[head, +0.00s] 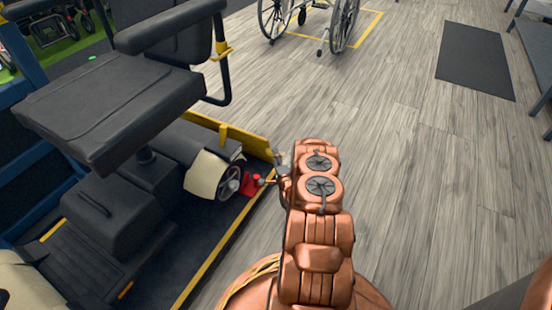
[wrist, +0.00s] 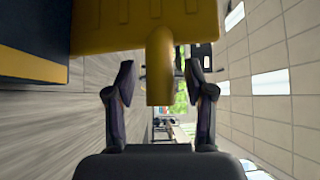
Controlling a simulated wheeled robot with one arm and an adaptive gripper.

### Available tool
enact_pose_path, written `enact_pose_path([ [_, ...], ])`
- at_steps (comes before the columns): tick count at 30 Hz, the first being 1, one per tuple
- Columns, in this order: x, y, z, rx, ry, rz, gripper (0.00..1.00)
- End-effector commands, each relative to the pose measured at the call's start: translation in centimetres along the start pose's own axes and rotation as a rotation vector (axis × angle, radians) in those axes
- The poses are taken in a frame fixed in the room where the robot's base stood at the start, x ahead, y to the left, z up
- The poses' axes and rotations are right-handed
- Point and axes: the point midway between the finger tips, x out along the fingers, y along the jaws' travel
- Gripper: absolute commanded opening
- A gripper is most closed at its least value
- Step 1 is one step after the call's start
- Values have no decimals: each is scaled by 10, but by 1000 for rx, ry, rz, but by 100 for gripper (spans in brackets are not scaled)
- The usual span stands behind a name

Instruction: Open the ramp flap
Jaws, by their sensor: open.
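The ramp flap (head: 238,142) is a yellow panel standing up along the far edge of the dark platform in the head view. In the wrist view the yellow flap (wrist: 105,30) fills the upper part, and a round yellow handle (wrist: 160,68) sticks out from it. My gripper (wrist: 160,82) is open. The handle's end sits between its two dark fingers, with a gap on each side. In the head view my gripper is at the right end of the flap, mostly hidden by my arm.
A mobility scooter with a dark seat (head: 115,105) stands on the platform (head: 215,240), left of my arm. A small red piece (head: 251,185) sits by its wheel. A wheelchair (head: 310,20) is at the back. The wooden floor to the right is clear up to a dark mat (head: 474,60).

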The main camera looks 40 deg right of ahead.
Motion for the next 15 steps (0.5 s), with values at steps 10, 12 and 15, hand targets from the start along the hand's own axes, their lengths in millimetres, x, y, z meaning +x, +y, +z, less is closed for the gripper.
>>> enact_pose_path([
  [10, 9, 0, -2, 0, 3, 2, 54],
  [12, 9, 0, -2, 0, 3, 2, 54],
  [15, 9, 0, -2, 0, 3, 2, 44],
])
